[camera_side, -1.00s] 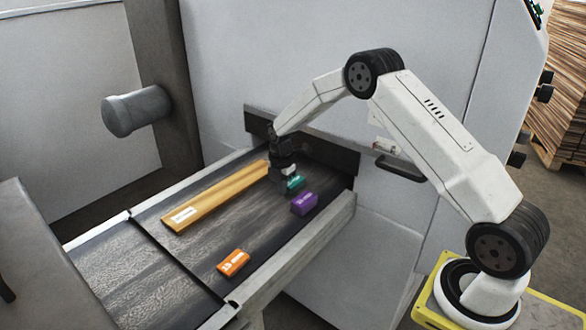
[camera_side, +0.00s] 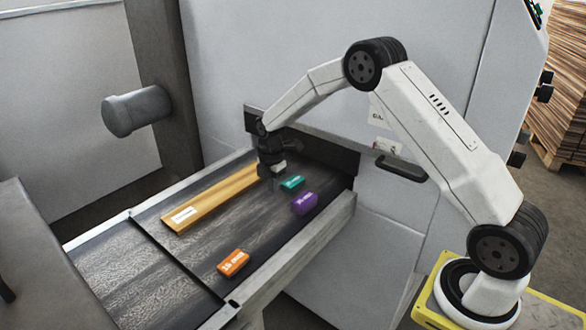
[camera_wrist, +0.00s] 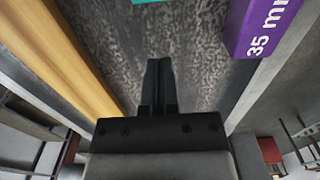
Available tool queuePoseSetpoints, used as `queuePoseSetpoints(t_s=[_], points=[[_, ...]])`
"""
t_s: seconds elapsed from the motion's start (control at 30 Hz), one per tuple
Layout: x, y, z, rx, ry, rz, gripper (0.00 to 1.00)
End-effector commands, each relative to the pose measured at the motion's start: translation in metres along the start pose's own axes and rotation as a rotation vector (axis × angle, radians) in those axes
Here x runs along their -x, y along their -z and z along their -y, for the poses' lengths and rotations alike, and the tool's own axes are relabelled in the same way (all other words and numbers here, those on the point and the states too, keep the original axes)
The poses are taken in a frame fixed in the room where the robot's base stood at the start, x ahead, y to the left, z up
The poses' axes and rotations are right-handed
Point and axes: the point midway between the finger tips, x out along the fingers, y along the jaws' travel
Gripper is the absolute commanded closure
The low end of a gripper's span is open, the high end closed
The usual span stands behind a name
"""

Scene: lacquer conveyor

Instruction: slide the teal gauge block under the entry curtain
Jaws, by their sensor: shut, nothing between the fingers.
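The teal gauge block (camera_side: 292,183) lies on the dark conveyor belt, short of the entry curtain (camera_side: 322,153), the dark strip across the machine's opening. In the wrist view only an edge of the teal block (camera_wrist: 150,1) shows at the top. My gripper (camera_side: 272,187) is low over the belt, just left of the teal block and apart from it, near the wooden strip's far end. In the wrist view my gripper's fingers (camera_wrist: 160,62) are together with nothing between them. The gripper hides part of the curtain's foot.
A long wooden strip (camera_side: 212,199) with a white label lies left of my gripper. A purple block (camera_side: 304,203) lies right of the teal one, an orange block (camera_side: 233,263) nearer the front. Metal rails (camera_side: 296,254) edge the belt. The belt's middle is clear.

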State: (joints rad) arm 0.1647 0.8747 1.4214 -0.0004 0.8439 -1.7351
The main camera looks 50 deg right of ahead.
Motion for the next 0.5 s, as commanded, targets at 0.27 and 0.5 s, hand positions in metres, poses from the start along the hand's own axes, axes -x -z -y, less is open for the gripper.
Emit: queuePoseSetpoints(t_s=[0.27,0.5], points=[[0.046,0.000,0.000,0.001,-0.001,0.000,1.00],[0.067,0.000,0.000,0.001,0.000,0.000,1.00]])
